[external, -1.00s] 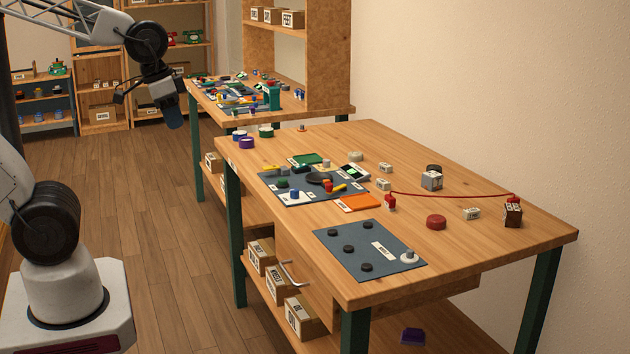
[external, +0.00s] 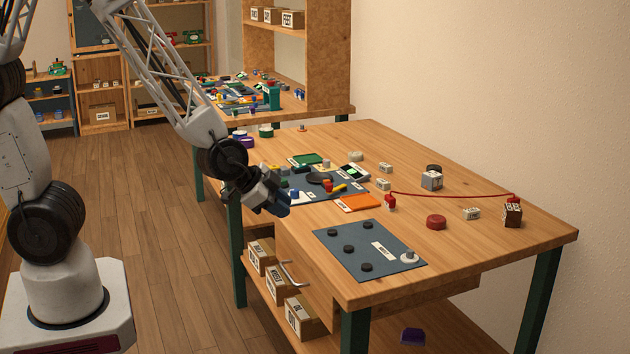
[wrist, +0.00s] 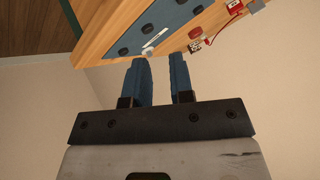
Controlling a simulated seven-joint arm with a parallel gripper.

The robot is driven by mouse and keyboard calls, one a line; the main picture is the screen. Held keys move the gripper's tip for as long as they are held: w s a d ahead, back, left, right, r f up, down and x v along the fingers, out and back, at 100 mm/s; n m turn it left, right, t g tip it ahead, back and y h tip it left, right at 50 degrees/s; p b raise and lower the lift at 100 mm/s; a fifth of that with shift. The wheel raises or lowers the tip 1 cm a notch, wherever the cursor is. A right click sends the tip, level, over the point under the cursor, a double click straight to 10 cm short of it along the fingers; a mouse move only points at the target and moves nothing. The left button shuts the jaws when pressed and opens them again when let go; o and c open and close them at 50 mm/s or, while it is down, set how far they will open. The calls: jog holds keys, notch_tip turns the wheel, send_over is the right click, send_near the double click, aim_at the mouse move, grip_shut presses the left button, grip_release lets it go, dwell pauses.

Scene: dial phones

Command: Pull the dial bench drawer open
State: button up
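The dial bench (external: 470,260) is a wooden table with dark green legs. Its drawer (external: 316,286) is under the near-left edge, with a wooden front that looks flush with the bench. A curved metal handle (external: 292,276) sticks out from that front. My gripper (external: 282,207) has blue fingers and hangs at the bench's left edge, above and behind the handle and apart from it. In the wrist view my gripper (wrist: 162,66) has its two fingers apart with nothing between them. The handle does not show in the wrist view.
A blue-grey mat with black knobs (external: 368,250) lies on the bench above the drawer. Labelled boxes (external: 302,316) stand on the lower shelf below it. A red cable (external: 450,195) and small parts lie farther right. The floor (external: 180,280) left of the bench is clear.

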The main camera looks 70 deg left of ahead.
jog(key=f+m+t+y, duration=0.1)
jog(key=f, duration=0.3)
jog(key=f+m+t+y, duration=0.1)
jog(key=f, duration=0.3)
jog(key=f+m+y, duration=0.1)
jog(key=f, duration=0.3)
jog(key=shift+w+d+f+t, duration=0.2)
jog(key=shift+w+f+t, duration=0.15)
jog(key=shift+t, duration=0.05)
jog(key=m+t+y, duration=0.3)
jog(key=m+y, duration=0.1)
jog(key=m, duration=0.1)
send_near(287, 272)
jog(key=w, duration=0.2)
jog(key=shift+a+f, duration=0.35)
jog(key=shift+n, duration=0.3)
jog(key=shift+x, duration=3.9)
jog(key=shift+f, duration=0.15)
grip_shut()
